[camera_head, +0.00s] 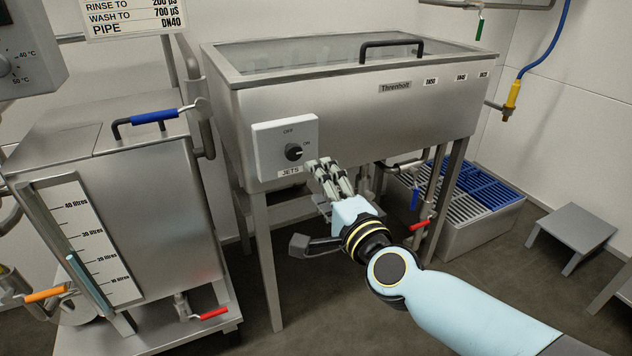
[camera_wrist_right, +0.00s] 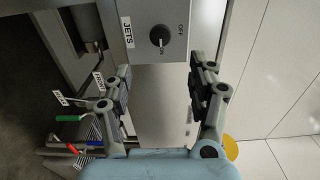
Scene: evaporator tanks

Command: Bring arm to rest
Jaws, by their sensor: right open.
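My right arm reaches in from the lower right of the head view. Its gripper (camera_head: 328,172) is in front of the steel tank (camera_head: 360,114), just below and right of the JETS switch box (camera_head: 285,146). In the right wrist view the right gripper (camera_wrist_right: 163,85) has its two fingers wide apart with nothing between them. The black JETS knob (camera_head: 293,152) is marked OFF and ON, and its pointer is turned toward ON. The knob (camera_wrist_right: 159,36) also shows beyond the fingertips in the wrist view. My left gripper is not seen.
A smaller steel tank (camera_head: 150,220) with a litre gauge stands at left. A crate with blue and grey grating (camera_head: 484,232) and a grey step stool (camera_head: 572,229) are at right. Some floor between them is clear.

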